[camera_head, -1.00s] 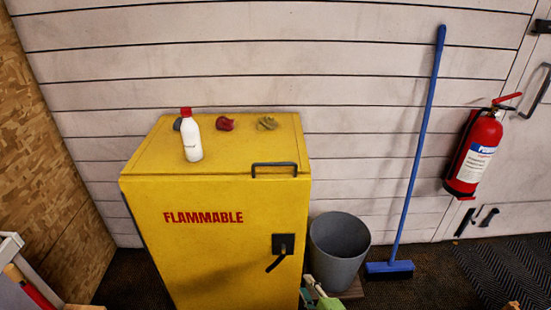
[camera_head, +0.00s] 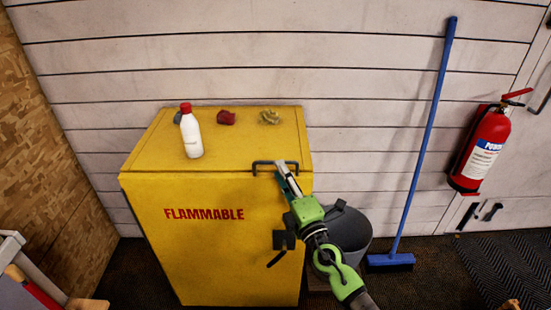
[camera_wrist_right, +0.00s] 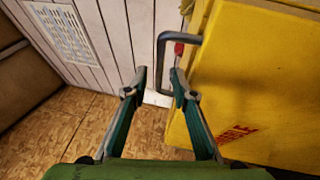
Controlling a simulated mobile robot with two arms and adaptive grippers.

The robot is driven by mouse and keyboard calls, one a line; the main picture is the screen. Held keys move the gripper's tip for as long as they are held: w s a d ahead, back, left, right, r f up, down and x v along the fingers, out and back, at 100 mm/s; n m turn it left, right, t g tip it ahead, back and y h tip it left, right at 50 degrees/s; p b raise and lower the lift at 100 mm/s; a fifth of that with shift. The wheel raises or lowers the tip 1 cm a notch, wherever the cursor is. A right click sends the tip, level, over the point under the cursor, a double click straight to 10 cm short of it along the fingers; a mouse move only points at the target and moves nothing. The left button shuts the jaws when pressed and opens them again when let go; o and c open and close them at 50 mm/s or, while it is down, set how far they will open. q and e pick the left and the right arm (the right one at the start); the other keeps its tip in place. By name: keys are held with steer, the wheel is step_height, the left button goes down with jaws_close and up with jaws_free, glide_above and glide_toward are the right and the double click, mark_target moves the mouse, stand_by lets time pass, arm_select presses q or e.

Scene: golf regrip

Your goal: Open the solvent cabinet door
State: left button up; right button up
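The yellow solvent cabinet (camera_head: 215,225) stands against the wall with its front door shut and "FLAMMABLE" in red on it. A dark U-shaped handle (camera_head: 262,166) sits near the door's top right; it also shows in the right wrist view (camera_wrist_right: 163,50). A black latch (camera_head: 279,241) is lower on the door, partly hidden by my right gripper (camera_head: 284,168). That gripper is at the handle with its fingers apart. In the right wrist view its fingertips (camera_wrist_right: 158,83) lie on either side of the handle bar, without a visible grip. My left gripper is not in view.
A white bottle with a red cap (camera_head: 192,133), a red rag (camera_head: 226,117) and a yellowish rag (camera_head: 269,117) are on the cabinet top. A grey bin (camera_head: 352,228) stands right of the cabinet, partly behind my arm. A blue broom (camera_head: 425,130) and extinguisher (camera_head: 482,150) are farther right.

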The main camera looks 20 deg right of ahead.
steer(key=x, duration=0.4)
steer(key=shift+w, duration=0.3)
jaws_close()
steer(key=s+a+m+h, duration=0.2)
steer(key=s+a+h, duration=0.1)
steer(key=s, duration=0.5)
steer(key=s+a+m+h, duration=0.2)
steer(key=s+a+h, duration=0.2)
steer(key=s, duration=0.4)
steer(key=shift+a+h, duration=0.3)
steer(key=shift+a, duration=0.1)
steer(key=shift+s, duration=0.1)
